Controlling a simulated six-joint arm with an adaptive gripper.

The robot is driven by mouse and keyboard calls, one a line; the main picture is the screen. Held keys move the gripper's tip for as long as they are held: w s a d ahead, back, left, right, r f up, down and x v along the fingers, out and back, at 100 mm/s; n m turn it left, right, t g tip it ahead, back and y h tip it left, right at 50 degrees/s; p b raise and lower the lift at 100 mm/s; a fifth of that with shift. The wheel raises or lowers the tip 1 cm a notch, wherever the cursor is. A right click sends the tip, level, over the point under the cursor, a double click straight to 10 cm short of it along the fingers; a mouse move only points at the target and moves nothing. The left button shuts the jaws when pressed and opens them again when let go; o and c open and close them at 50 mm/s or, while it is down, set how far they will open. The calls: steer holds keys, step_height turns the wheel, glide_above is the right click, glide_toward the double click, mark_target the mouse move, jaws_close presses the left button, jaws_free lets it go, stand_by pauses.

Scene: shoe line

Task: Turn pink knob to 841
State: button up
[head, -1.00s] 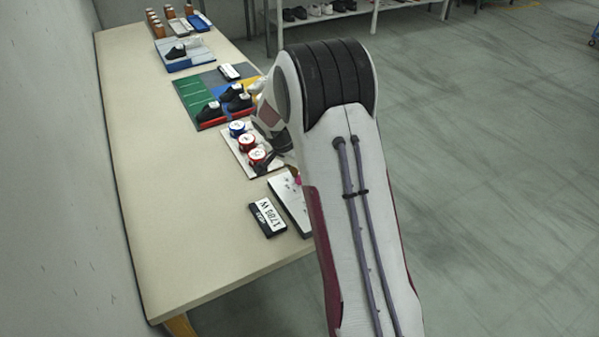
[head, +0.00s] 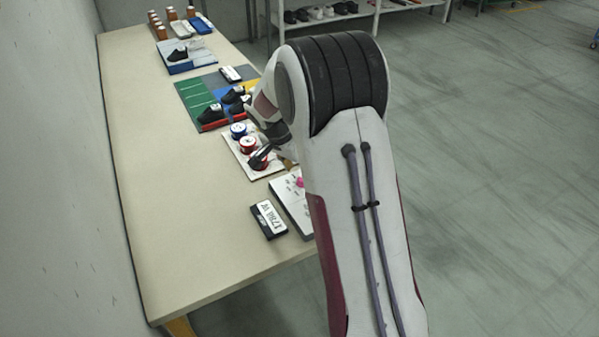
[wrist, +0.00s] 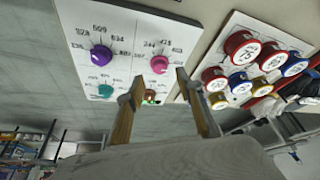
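The pink knob (wrist: 159,64) sits on a white panel (wrist: 125,28) with small numbers printed around it. It also shows in the head view (head: 299,182), at the edge of my arm. The exact setting of its pointer is too small to read. A purple knob (wrist: 101,55) and a teal knob (wrist: 105,90) are on the same panel, with a brownish knob partly by my left finger. My gripper (wrist: 159,84) is open and empty, its two fingers apart on either side below the pink knob, not touching it.
Next to the panel is a white board with several round red and blue dials (wrist: 242,47). A black-framed sign (head: 269,219) lies on the table (head: 160,200). Shoes on coloured mats (head: 196,97) are farther back. The table's left side is clear.

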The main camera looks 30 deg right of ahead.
steer(key=v, duration=0.7)
steer(key=shift+r, duration=0.25)
steer(key=shift+s, duration=0.1)
steer(key=s+d+f+m+y, duration=0.45)
steer(key=d+m, duration=0.35)
steer(key=m, duration=0.3)
steer(key=w+m, duration=0.1)
steer(key=m, duration=0.1)
steer(key=w+a+m+t, duration=0.1)
steer(key=m, duration=0.2)
steer(key=w+m+t+y, duration=0.1)
steer(key=m, duration=0.2)
steer(key=shift+w+a+r, duration=0.2)
steer(key=shift+a+r, duration=0.1)
steer(key=shift+a, duration=0.1)
steer(key=shift+f, duration=0.1)
steer(key=shift+x, duration=3.8)
